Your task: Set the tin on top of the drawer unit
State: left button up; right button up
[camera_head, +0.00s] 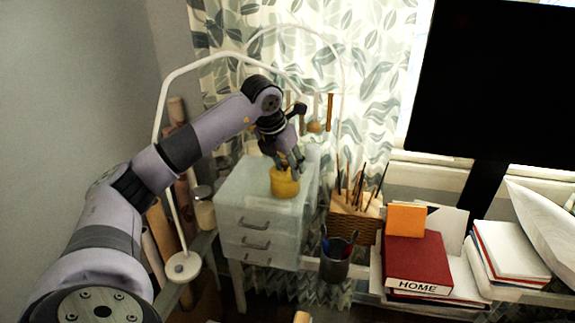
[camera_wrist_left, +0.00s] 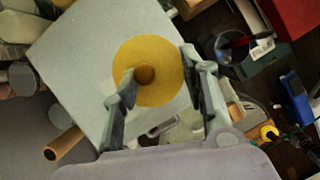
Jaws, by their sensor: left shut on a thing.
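The yellow tin (camera_head: 284,184) is round, with a small knob on its lid. It is upright at the top of the pale grey drawer unit (camera_head: 243,193); whether it touches the surface or is just above it I cannot tell. My left gripper (camera_head: 290,168) comes down from above and is shut on the tin. In the left wrist view the tin (camera_wrist_left: 160,62) lies between the fingers (camera_wrist_left: 160,95), with the drawer unit's top (camera_wrist_left: 75,55) below it. My right gripper is in neither view.
A jar (camera_head: 204,213) and rolled tubes (camera_head: 185,150) stand left of the unit. A wicker basket (camera_head: 352,228), a pen cup (camera_head: 335,262) and a red HOME box (camera_head: 418,264) stand right. A white lamp (camera_head: 182,264) arches behind. The unit's top is otherwise clear.

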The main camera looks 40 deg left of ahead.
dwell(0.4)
pick_arm(q)
jog(key=o, duration=1)
jog(key=shift+o, duration=0.6)
jog(key=o, duration=0.4)
jog(key=shift+r+p, duration=3.1)
jog(key=shift+r, duration=0.45)
jog(key=shift+c, duration=0.2)
grip_shut()
